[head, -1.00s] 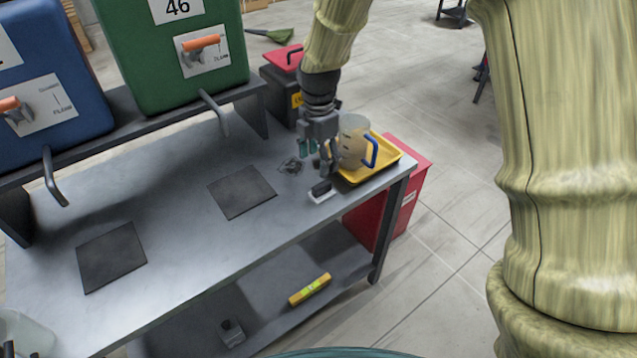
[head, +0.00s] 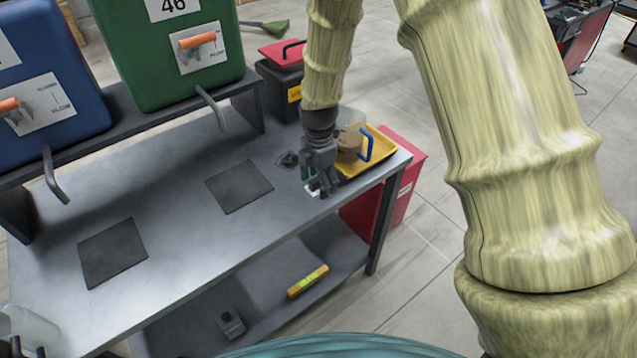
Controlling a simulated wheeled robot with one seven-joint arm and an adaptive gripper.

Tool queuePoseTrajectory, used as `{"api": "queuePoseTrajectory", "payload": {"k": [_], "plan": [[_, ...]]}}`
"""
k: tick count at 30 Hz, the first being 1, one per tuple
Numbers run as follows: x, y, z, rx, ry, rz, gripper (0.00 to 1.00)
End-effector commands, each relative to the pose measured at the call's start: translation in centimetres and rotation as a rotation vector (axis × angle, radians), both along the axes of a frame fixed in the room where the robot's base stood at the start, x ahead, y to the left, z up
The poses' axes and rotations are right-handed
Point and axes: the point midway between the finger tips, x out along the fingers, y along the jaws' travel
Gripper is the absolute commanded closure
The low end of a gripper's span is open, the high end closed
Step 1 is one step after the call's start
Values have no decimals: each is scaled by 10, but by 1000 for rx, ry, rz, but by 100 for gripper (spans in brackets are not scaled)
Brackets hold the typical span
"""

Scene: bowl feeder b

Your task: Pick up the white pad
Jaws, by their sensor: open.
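The white pad (head: 312,190) lies on the grey bench near its front right edge, and only a small white part of it shows. My gripper (head: 320,188) is open and points down right at the pad, covering most of it. I cannot tell whether the fingers touch it or stand around it.
A yellow tray (head: 383,158) holding a pitcher with a blue handle (head: 367,143) stands just right of my gripper. A small dark item (head: 287,159) lies behind left. Two dark mats (head: 239,186) lie left, with bare bench between. Green and blue tanks stand at the back.

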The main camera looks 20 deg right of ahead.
Motion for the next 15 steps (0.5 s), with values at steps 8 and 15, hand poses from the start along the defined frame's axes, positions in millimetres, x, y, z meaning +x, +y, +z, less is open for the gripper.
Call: {"api": "queuePoseTrajectory", "payload": {"k": [8,15], "plan": [[0,0,-5,0,0,-1,35],[0,0,-4,0,0,0,66]]}}
